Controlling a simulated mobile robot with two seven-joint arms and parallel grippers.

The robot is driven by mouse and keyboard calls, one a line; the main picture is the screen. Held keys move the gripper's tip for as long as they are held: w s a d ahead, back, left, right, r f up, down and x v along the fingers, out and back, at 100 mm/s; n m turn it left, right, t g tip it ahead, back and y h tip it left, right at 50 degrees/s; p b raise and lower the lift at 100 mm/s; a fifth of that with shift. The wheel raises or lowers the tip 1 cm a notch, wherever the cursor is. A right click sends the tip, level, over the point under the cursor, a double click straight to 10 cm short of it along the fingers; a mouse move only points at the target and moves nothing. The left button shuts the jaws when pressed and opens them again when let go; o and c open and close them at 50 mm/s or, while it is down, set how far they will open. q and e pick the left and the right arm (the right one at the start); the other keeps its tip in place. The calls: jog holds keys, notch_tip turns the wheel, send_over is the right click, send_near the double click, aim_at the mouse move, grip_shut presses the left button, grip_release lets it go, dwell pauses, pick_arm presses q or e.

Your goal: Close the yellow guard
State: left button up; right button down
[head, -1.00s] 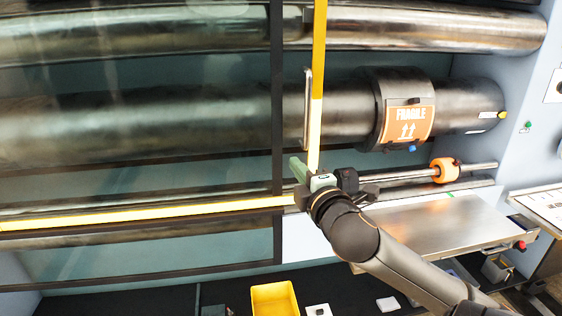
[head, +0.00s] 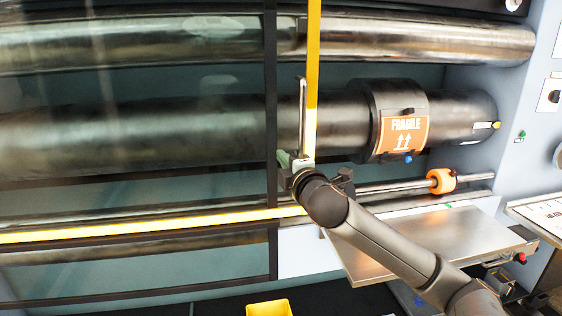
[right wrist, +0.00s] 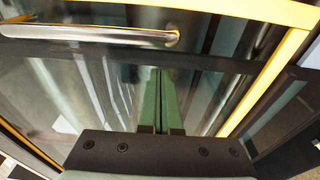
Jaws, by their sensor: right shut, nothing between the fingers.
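The yellow guard (head: 313,60) is a see-through panel with a yellow upright edge and a yellow lower bar (head: 150,225). It stands in front of the left part of the rollers, and the right part is uncovered. Its metal handle (head: 302,105) is upright beside the yellow edge. My right gripper (head: 284,160) is at the handle's lower end, its green fingers shut and empty. In the right wrist view the fingers (right wrist: 160,100) are together in front of the panel, and the handle (right wrist: 90,36) lies beyond them, apart in the picture. I cannot tell if they touch the panel. My left gripper is out of view.
A black roller sleeve with an orange FRAGILE label (head: 404,137) sits right of the guard. A metal shelf (head: 410,240) lies below, under my right arm. An orange collar (head: 441,181) is on a thin rod. A yellow bin (head: 268,308) is at the bottom edge.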

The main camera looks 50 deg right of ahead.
jog(key=shift+s+d, duration=0.95)
